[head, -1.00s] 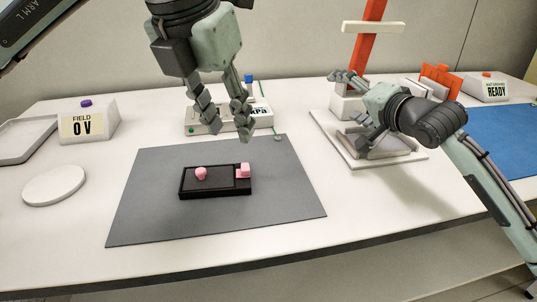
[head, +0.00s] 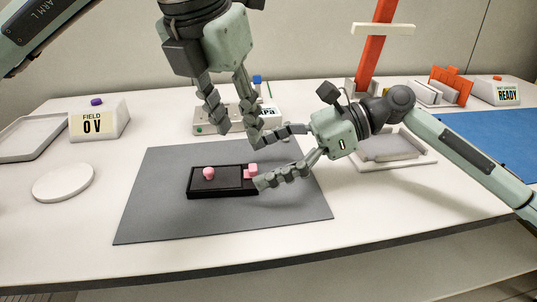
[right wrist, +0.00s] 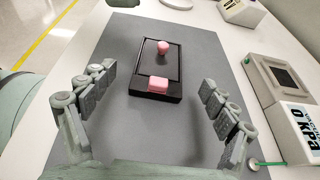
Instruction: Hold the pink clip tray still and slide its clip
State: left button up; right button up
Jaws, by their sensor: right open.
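The black clip tray (head: 215,191) lies flat on the grey mat. A rounded pink piece (head: 208,173) is on its left part and a blocky pink piece (head: 250,170) at its right end. I cannot tell for sure which is the clip. In the right wrist view the block (right wrist: 158,84) is at the tray's near end and the rounded piece (right wrist: 163,47) at its far end. My right gripper (head: 259,161) is open, its fingers either side of the tray's right end, apart from it in the wrist view. My left gripper (head: 237,134) is open and empty above and behind the tray.
The grey mat (head: 150,215) has free room in front and left. My two grippers are close together in the head view.

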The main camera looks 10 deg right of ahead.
aim_at(216, 177)
jog(key=x, duration=0.7)
